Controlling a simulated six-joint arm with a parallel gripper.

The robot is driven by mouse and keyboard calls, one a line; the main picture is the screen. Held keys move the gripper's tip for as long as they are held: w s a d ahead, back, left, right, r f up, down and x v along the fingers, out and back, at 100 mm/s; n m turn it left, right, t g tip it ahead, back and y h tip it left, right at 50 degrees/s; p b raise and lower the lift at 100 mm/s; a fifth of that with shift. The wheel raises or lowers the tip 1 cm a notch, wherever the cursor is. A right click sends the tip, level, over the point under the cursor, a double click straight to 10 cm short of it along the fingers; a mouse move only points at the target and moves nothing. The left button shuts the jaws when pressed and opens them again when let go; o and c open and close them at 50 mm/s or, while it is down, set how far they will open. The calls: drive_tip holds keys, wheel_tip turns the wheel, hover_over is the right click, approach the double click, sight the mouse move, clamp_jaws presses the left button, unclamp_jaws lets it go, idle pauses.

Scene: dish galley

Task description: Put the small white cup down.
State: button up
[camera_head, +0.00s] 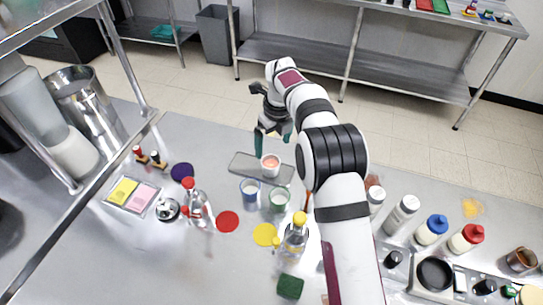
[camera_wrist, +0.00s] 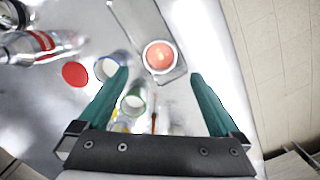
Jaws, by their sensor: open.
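The small white cup (camera_head: 270,168) stands upright on a grey tray (camera_head: 241,166) and has something orange-pink inside. It also shows in the wrist view (camera_wrist: 146,62), just ahead of the space between my fingertips. My gripper (camera_head: 272,140) is open and empty, with its teal fingers apart at the far side of the cup. In the wrist view, my gripper (camera_wrist: 160,75) has clear space between its fingers and the cup. The tray (camera_wrist: 128,27) lies flat on the counter.
A blue-rimmed cup (camera_head: 250,190) and a green-rimmed cup (camera_head: 279,200) stand close in front of the tray. A clear bottle (camera_head: 293,240) and a red disc (camera_head: 228,221) are nearer. Several squeeze bottles stand right of my arm.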

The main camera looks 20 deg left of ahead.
drive_tip(key=s+d+r+n, duration=0.8)
drive_tip(key=s+d+r, duration=0.4)
drive_tip(key=d+r, duration=0.3)
drive_tip(key=s+d+f+n, duration=0.1)
drive_tip(key=s+d+n, duration=0.2)
drive_tip(key=s, duration=0.5)
drive_tip(key=s+d+f+n, duration=0.2)
drive_tip(key=s+d+n, duration=0.1)
drive_tip(key=s, duration=0.4)
drive_tip(key=s+d+f+n+g, duration=0.1)
drive_tip(key=s+d+n, duration=0.2)
drive_tip(key=s+n, duration=0.2)
drive_tip(key=s, duration=0.3)
drive_tip(key=shift+s+d+f+y, duration=0.3)
